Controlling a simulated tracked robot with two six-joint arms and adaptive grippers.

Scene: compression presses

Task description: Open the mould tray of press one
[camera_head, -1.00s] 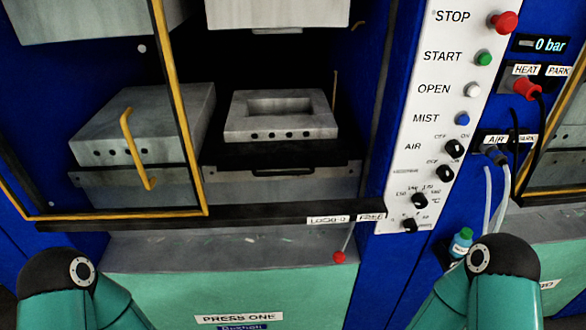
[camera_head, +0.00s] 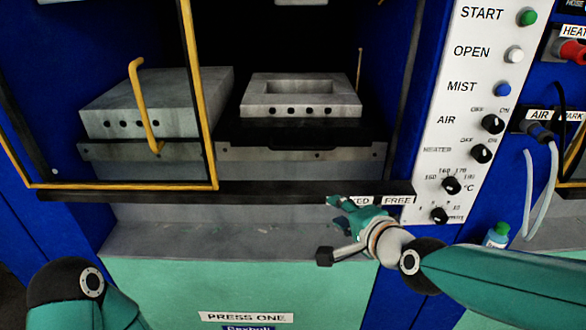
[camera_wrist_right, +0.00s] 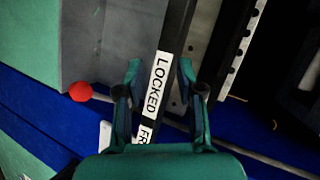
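The mould tray (camera_head: 232,131) of press one is a dark plate with a black front handle (camera_head: 318,140). It sits inside the press under a grey block with a rectangular cavity (camera_head: 300,96). A black bar below it carries a LOCKED / FREE label (camera_head: 397,200). A lever with a red ball (camera_wrist_right: 80,91) sticks out by this label in the right wrist view; the ball is hidden in the head view. My right gripper (camera_head: 338,212) is in front of the label. In the wrist view its fingers (camera_wrist_right: 160,85) are apart, with the label showing between them. My left gripper is out of view.
A yellow-edged guard with a yellow handle (camera_head: 141,108) covers the left of the opening, before a second grey block (camera_head: 150,100). A white control panel (camera_head: 465,100) with buttons and knobs stands at the right. A small bottle (camera_head: 498,236) is beside it.

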